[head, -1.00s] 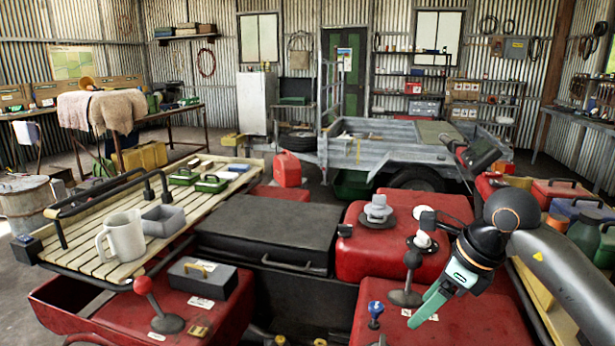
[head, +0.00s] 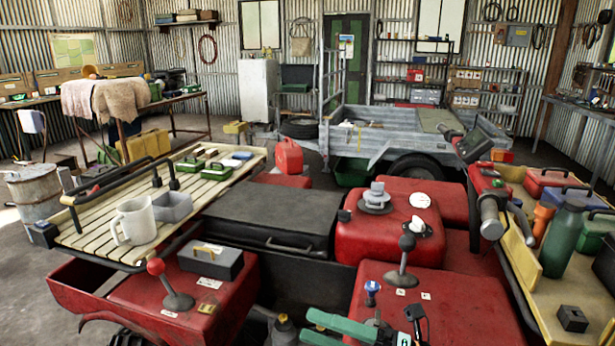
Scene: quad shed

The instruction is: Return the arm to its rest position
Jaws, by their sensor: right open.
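My right gripper (head: 308,325) shows at the bottom edge of the head view. My left gripper is not in view.
A red-knobbed lever (head: 156,267), a black-knobbed lever (head: 407,243) and a blue-topped knob (head: 372,287) stand on the quad. The slatted rack (head: 90,233) holds a mug (head: 133,220). A green bottle (head: 561,240) stands on the right-hand tray (head: 538,277).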

